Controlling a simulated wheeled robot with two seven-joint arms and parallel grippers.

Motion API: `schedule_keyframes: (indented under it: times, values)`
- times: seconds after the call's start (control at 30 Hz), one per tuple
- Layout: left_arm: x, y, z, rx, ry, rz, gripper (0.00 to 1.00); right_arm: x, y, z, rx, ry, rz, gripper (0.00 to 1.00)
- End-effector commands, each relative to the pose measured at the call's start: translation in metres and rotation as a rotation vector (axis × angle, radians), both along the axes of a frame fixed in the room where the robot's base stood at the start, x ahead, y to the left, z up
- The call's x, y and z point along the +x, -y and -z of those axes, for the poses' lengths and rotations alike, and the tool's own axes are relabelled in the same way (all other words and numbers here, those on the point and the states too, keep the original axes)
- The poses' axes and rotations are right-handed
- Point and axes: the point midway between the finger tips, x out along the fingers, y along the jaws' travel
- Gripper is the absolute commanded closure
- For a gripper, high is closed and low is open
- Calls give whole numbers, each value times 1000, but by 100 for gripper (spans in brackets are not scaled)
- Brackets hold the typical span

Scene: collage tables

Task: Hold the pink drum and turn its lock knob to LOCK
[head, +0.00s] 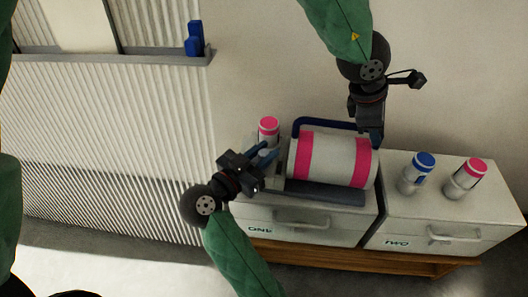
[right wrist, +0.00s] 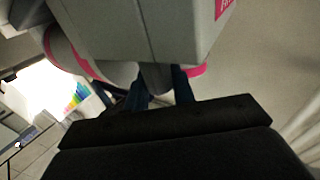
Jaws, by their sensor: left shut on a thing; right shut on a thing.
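The pink drum (head: 333,160) is a white cylinder with two pink bands, lying on its side in a dark cradle on the unit marked ONE. My left gripper (head: 375,137) is shut at the drum's upper right end; its fingertips are partly hidden, so the exact part held is unclear. My right gripper (head: 264,155) is at the drum's left end. In the right wrist view its blue fingers (right wrist: 165,88) are shut around a small grey piece (right wrist: 155,76), apparently the lock knob, under a grey housing (right wrist: 150,30) with a partly cropped pink label. The knob's setting cannot be read.
A pink-banded bottle (head: 268,128) stands behind my right gripper. A blue-capped bottle (head: 415,172) and a pink-capped bottle (head: 467,178) stand on the unit marked TWO (head: 500,205). A dark blue bar (head: 325,122) runs behind the drum. A ledge with a blue object (head: 195,40) is at upper left.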

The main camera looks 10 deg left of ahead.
Motion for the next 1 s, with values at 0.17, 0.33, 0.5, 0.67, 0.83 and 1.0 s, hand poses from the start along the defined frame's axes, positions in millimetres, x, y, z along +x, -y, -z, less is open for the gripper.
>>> schedule_keyframes:
  times: [0.17, 0.33, 0.5, 0.67, 0.83, 1.0]
  values:
    - [0, 0, 0, 0, 0, 1, 100, 0, 0, 0, 0, 0, -2, 98]
    - [0, 0, 0, 0, 0, 1, 100, 0, 0, 0, 0, 0, -2, 55]
    - [0, 0, 1, 0, 0, 1, 100, 0, 0, 0, 0, 0, -2, 55]
    - [0, 0, 1, 0, 0, 0, 100, 0, 0, 0, -1, 2, -15, 55]
    - [0, 0, 1, 0, 0, 0, 100, 0, 1, 0, -2, 4, -71, 55]
    - [0, 0, 1, 0, 0, 0, 100, 0, 1, 0, -2, 4, -156, 55]
